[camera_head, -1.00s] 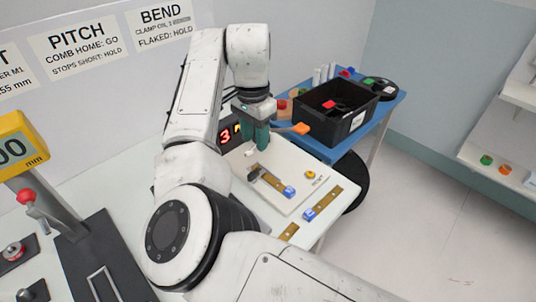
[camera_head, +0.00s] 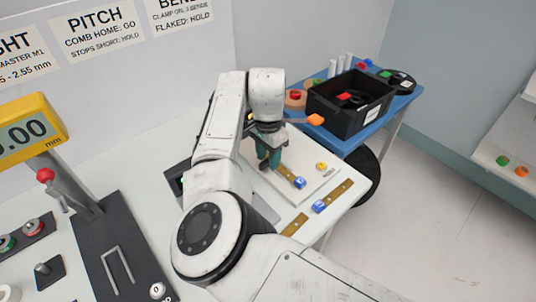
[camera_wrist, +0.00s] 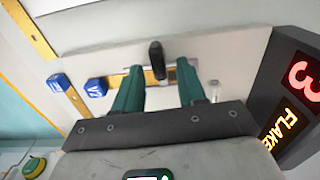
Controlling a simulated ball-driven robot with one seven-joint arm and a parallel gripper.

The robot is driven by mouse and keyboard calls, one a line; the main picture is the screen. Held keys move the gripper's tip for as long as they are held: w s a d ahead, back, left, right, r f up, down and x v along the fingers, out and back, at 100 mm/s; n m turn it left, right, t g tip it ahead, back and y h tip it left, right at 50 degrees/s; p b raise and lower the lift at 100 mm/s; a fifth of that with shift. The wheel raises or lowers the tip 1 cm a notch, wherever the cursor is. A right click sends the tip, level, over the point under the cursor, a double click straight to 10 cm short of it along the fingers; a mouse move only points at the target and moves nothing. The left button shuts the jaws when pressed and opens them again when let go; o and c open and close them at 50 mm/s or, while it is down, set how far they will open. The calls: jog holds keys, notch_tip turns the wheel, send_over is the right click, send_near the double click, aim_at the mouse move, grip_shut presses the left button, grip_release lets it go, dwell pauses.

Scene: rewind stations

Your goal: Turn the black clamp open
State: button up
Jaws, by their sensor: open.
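The black clamp (camera_wrist: 157,62) shows in the wrist view as a dark upright lever over a silver bar. It stands between the two green fingers of my gripper (camera_wrist: 160,68), which are spread apart with a visible gap on each side of it. In the head view my gripper (camera_head: 268,164) points down at the left end of a brass strip (camera_head: 285,172) on the white board (camera_head: 318,187), and the clamp is hidden behind it. I cannot tell whether the clamp is turned.
Blue blocks (camera_head: 299,182) sit on the brass strips. A yellow knob (camera_head: 321,167) is on the board. A display (camera_wrist: 300,95) stands close right in the wrist view.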

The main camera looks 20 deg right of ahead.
jog(key=shift+c, duration=0.2)
grip_shut()
jog(key=shift+r+p, duration=0.1)
jog(key=shift+p, duration=0.2)
jog(key=n+p, duration=0.1)
jog(key=p, duration=0.1)
jog(key=n+p, duration=0.1)
jog(key=n, duration=0.1)
jog(key=shift+w+r+n+p, duration=0.1)
jog(key=shift+r+n+p, duration=0.1)
jog(key=shift+n+p, duration=0.15)
jog(key=n+p, duration=0.4)
jog(key=shift+w+a+n, duration=0.15)
jog(key=shift+a+n, duration=0.05)
jog(key=shift+n, duration=0.05)
jog(key=n+p, duration=0.1)
jog(key=n, duration=0.1)
jog(key=n+p, duration=0.2)
jog(key=shift+w+a+f, duration=0.1)
jog(key=shift+a, duration=0.1)
jog(key=shift+a+f+n+p, duration=0.15)
jog(key=shift+n+p, duration=0.4)
jog(key=shift+n, duration=0.45)
jog(key=shift+a+r+n+p, duration=0.1)
jog(key=shift+n+p, duration=0.4)
jog(key=shift+n, duration=0.5)
